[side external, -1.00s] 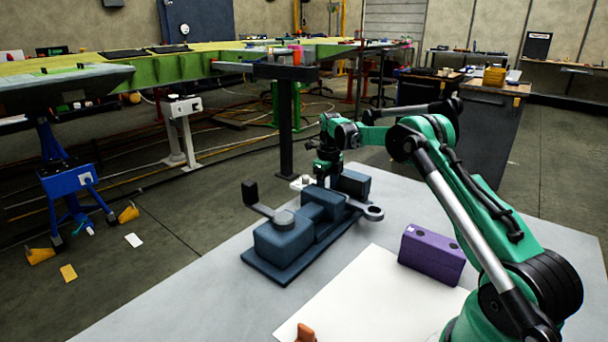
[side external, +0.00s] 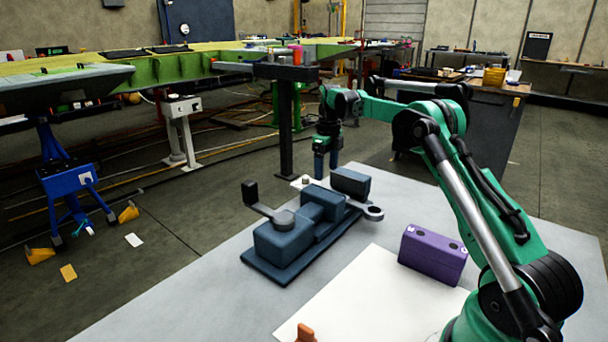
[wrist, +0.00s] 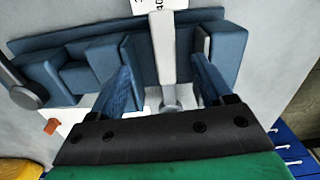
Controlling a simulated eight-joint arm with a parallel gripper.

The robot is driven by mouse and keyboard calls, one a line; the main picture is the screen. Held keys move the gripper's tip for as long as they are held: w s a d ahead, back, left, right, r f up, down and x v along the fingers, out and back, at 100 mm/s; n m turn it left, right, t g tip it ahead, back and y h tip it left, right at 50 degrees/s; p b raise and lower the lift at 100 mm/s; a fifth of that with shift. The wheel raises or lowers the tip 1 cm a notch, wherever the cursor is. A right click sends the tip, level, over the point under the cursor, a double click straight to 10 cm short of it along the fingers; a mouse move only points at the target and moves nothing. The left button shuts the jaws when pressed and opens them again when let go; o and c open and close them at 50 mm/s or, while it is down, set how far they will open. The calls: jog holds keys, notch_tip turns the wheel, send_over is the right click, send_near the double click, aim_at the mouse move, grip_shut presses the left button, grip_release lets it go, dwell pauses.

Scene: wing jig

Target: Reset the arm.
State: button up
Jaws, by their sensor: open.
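My gripper (side external: 326,172) hangs in the air above the far end of a dark blue clamp-like fixture (side external: 285,250) on the grey table. Its two blue fingers point down, apart, with nothing seen held between them. In the wrist view my gripper (wrist: 166,72) is spread over the fixture (wrist: 75,72), with a pale grey bar (wrist: 162,50) below and between the fingers. The fixture carries stepped blue blocks, a grey arm with a dark upright handle (side external: 250,193), and a ring-ended piece (side external: 374,213) sticking out to the right.
A purple block (side external: 432,258) with holes on top stands right of the fixture. A white sheet (side external: 365,300) lies in front, with an orange piece (side external: 305,333) at its near edge. A dark stand (side external: 285,125) rises behind the table. The table's left front is clear.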

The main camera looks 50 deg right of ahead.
jog(key=a+r+n, duration=0.1)
jog(key=a+n, duration=0.1)
jog(key=a+r+n+t, duration=0.1)
jog(key=a+r+n, duration=0.1)
jog(key=n, duration=0.1)
jog(key=a+r+n, duration=0.2)
jog(key=shift+s+a+n+h, duration=0.15)
jog(key=shift+a+n+h, duration=0.15)
jog(key=shift+a+n, duration=0.1)
jog(key=s+a+n+t, duration=0.3)
jog(key=s+a+n, duration=0.4)
jog(key=n, duration=0.6)
jog(key=s+a+f+n+t, duration=0.1)
jog(key=s+a+n+t, duration=0.2)
jog(key=s+a+n, duration=0.4)
jog(key=a+n, duration=0.3)
jog(key=n, duration=0.4)
jog(key=shift+a+y, duration=0.35)
jog(key=shift+y, duration=0.05)
jog(key=shift+f, duration=0.1)
jog(key=shift+c, duration=0.2)
